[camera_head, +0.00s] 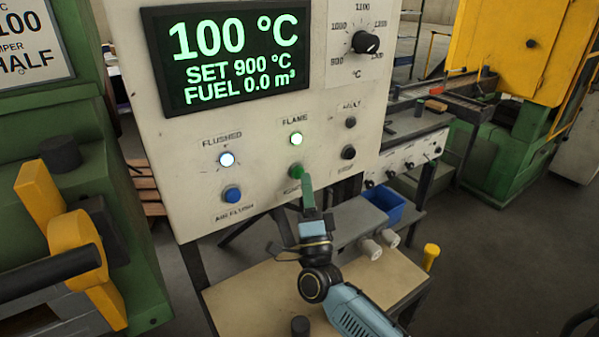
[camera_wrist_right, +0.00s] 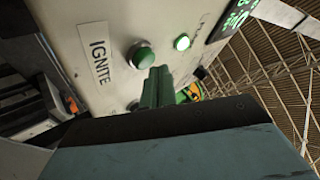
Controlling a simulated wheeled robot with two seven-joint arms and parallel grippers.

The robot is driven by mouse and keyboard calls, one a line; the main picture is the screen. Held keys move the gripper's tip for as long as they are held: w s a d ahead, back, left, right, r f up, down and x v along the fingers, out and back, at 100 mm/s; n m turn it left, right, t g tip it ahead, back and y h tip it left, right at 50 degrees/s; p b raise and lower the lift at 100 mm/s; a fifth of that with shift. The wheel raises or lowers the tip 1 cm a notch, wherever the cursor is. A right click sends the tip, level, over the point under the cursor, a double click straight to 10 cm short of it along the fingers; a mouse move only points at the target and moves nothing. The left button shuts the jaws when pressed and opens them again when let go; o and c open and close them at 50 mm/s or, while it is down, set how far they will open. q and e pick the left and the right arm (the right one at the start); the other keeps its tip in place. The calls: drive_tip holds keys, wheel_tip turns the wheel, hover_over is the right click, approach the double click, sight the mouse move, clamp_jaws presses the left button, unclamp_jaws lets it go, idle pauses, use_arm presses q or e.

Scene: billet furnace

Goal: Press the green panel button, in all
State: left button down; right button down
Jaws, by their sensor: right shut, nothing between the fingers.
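The green panel button (camera_head: 296,171) sits on the cream control panel (camera_head: 260,185), below the lit green FLAME lamp (camera_head: 296,139). In the right wrist view the green button (camera_wrist_right: 144,57) stands beside a label reading IGNITE (camera_wrist_right: 99,55). My right gripper (camera_head: 307,182) is shut and empty, its green fingers pointing up at the panel just below and right of the button. In the right wrist view the fingertips (camera_wrist_right: 159,72) are close to the button; I cannot tell whether they touch it. My left gripper is not in view.
The panel also has a display (camera_head: 235,55) reading 100 °C, a lit FLUSHED lamp (camera_head: 226,160), a blue AIR FLUSH button (camera_head: 232,194), dark buttons (camera_head: 348,152) at right and a knob (camera_head: 365,43). A tan table (camera_head: 250,290) lies below. A yellow-handled green machine (camera_head: 75,240) stands left.

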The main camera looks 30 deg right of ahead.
drive_tip(key=shift+s+h, duration=0.2)
drive_tip(key=shift+h, duration=0.1)
drive_tip(key=s, duration=0.1)
drive_tip(key=s+p, duration=0.1)
drive_tip(key=s, duration=0.1)
drive_tip(key=s+p, duration=0.1)
drive_tip(key=s, duration=0.1)
drive_tip(key=shift+d, duration=0.25)
idle(0.8)
